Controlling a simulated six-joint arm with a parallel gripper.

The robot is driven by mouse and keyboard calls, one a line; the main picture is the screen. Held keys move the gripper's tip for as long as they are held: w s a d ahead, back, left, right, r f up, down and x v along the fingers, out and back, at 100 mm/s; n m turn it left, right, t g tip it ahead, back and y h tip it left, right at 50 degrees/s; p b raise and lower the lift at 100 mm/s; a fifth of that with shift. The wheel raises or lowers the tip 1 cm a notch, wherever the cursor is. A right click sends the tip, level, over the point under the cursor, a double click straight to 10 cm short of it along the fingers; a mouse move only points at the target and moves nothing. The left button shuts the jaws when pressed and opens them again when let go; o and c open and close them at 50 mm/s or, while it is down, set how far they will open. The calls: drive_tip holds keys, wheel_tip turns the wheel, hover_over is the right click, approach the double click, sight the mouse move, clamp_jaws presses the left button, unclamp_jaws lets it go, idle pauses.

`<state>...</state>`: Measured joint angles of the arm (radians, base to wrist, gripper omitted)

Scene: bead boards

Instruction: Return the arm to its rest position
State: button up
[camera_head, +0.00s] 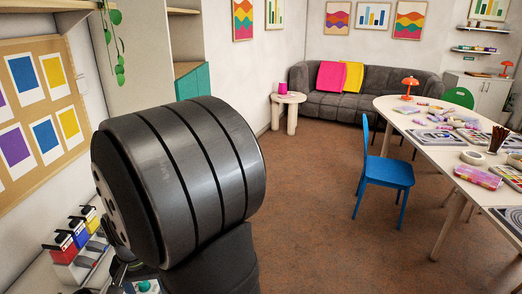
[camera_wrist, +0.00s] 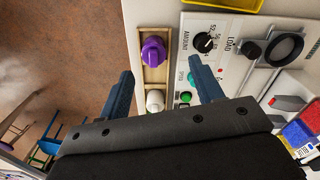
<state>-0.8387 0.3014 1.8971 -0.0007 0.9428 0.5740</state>
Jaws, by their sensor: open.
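My gripper (camera_wrist: 161,68) is open and empty in the wrist view, with its two dark blue fingers spread apart. Between and beyond the fingertips is a light wooden strip (camera_wrist: 153,82) bearing a purple knob-like piece (camera_wrist: 153,51) and a white one (camera_wrist: 155,100). The fingers appear apart from both pieces, though their height above them is hard to tell. In the head view my thick dark arm link fills the left middle and hides most of the gripper and the panel.
A white control panel (camera_wrist: 228,52) has a dial marked AMOUNT (camera_wrist: 204,42), a LOAD knob (camera_wrist: 250,50) and a green button (camera_wrist: 185,97). Colored containers (camera_head: 70,237) stand at the lower left. A blue chair (camera_head: 386,172) and white table (camera_head: 400,112) are right; brown floor (camera_head: 310,190) is clear.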

drive_tip(key=w+d+m, duration=0.2)
drive_tip(key=w+d, duration=0.3)
drive_tip(key=w, duration=0.5)
drive_tip(key=w+d+m, duration=0.4)
drive_tip(key=w+d, duration=1.4)
drive_tip(key=d, duration=0.4)
drive_tip(key=shift+w+d+r, duration=0.15)
drive_tip(key=shift+w+d, duration=0.2)
drive_tip(key=shift+d, duration=0.05)
drive_tip(key=shift+a, duration=0.1)
drive_tip(key=s+a+n, duration=0.1)
drive_tip(key=s+a, duration=0.4)
drive_tip(key=a, duration=0.3)
drive_tip(key=s+a+n, duration=0.1)
drive_tip(key=s+a, duration=0.4)
drive_tip(key=a, duration=0.4)
drive_tip(key=shift+s+n, duration=0.4)
drive_tip(key=shift+r, duration=0.1)
